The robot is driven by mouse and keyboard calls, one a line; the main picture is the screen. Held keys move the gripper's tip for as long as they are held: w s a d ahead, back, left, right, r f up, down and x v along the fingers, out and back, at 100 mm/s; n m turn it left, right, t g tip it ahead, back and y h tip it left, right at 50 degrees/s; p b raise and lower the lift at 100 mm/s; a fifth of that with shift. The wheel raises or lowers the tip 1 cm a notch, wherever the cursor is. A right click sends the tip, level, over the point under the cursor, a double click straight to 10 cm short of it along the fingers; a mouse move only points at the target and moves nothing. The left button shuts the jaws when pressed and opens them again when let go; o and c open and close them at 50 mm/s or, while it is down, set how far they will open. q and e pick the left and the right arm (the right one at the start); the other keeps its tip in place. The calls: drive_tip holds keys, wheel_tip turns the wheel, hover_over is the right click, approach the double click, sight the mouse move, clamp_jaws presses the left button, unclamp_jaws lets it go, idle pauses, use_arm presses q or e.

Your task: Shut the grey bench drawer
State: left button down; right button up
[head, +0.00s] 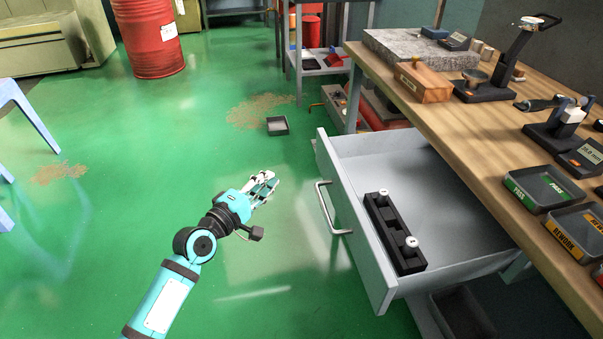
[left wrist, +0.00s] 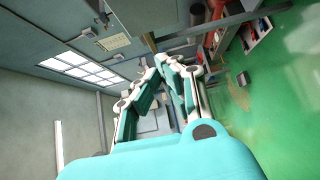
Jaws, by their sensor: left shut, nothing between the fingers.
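The grey bench drawer (head: 357,222) stands pulled open under the wooden bench in the head view. Its bar handle (head: 327,207) is on the front panel, facing left. A black block with two white-topped pegs (head: 393,232) lies inside the drawer near the front. My left gripper (head: 269,183) is shut and empty, above the green floor to the left of the handle and apart from it. The left wrist view shows the closed fingers (left wrist: 160,65) with nothing between them; the drawer cannot be made out there. My right gripper is not in view.
The wooden bench (head: 440,130) above the drawer bears a granite plate (head: 410,48), gauges and labelled trays (head: 543,187). A small dark tray (head: 277,125) lies on the floor. A red barrel (head: 150,40) stands at the back left. The floor around my left arm is clear.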

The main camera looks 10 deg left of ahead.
use_arm(q)
drive_tip(key=s+d+x, duration=0.1)
drive_tip(key=d+x, duration=0.1)
drive_tip(key=x, duration=1.1)
drive_tip(key=shift+s+d+b, duration=0.2)
drive_tip(key=shift+b, duration=0.25)
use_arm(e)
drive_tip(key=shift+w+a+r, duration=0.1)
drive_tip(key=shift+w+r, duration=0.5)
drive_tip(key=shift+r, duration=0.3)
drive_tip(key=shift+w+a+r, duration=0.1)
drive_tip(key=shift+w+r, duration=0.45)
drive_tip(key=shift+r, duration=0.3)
use_arm(q)
drive_tip(key=shift+d, duration=0.1)
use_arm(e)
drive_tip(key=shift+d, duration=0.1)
